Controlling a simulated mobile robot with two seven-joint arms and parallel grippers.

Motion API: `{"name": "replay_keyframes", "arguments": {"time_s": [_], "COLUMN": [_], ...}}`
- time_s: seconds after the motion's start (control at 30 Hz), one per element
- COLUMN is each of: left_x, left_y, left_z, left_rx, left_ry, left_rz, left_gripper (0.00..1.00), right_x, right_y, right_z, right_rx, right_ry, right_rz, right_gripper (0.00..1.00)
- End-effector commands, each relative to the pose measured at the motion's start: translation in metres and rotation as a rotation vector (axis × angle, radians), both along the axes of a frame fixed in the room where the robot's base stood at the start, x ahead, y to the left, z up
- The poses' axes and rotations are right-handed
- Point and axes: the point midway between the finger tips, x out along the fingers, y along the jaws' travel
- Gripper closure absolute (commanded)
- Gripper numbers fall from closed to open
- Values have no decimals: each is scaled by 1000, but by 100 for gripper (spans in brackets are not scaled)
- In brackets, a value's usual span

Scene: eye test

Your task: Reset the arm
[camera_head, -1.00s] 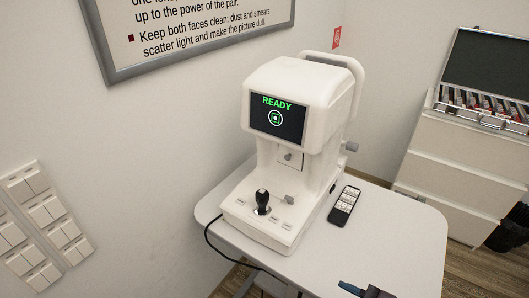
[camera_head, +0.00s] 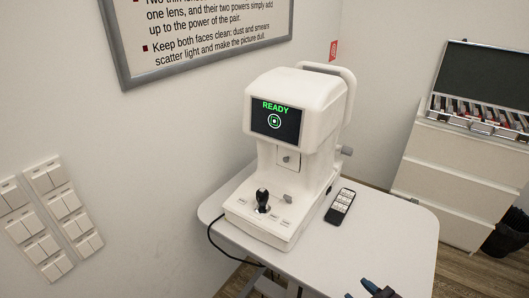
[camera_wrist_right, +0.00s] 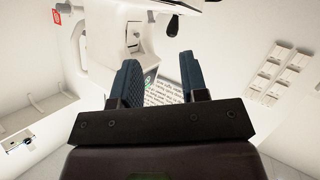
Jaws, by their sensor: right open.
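The white eye-test machine (camera_head: 318,160) stands on a light table, its screen (camera_head: 275,119) showing a green "READY". A black joystick (camera_head: 262,200) stands on its base. My right gripper (camera_head: 360,291) just enters at the bottom edge of the head view, in front of the machine and apart from it. In the right wrist view my right gripper (camera_wrist_right: 158,62) shows two blue fingers apart, with nothing between them. That view appears upside down, with the machine (camera_wrist_right: 105,30) and joystick (camera_wrist_right: 172,25) at the top. My left gripper is in neither view.
The table's front right is clear. A white drawer cabinet (camera_head: 455,175) with an open case (camera_head: 475,118) stands behind right. Wall switches (camera_head: 48,220) are at the left.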

Motion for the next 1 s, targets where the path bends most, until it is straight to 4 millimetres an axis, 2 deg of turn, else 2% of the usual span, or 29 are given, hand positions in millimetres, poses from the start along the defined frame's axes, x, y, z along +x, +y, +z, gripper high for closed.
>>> {"name": "replay_keyframes", "arguments": {"time_s": [0.17, 0.33, 0.5, 0.7, 1.0], "left_x": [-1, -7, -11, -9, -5], "left_y": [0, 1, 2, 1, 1], "left_z": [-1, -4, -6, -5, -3], "left_rx": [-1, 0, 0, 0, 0], "left_ry": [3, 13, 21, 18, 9], "left_rz": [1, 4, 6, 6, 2], "left_gripper": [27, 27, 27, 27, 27], "right_x": [-10, -36, -66, -84, -84], "right_y": [-29, -55, -66, -64, -63], "right_z": [-32, -66, -88, -98, -98], "right_rx": [88, 159, 213, 229, 229], "right_ry": [76, 156, 218, 252, 252], "right_rz": [-218, -408, -530, -562, -561], "right_gripper": [60, 60, 60, 60, 60]}}
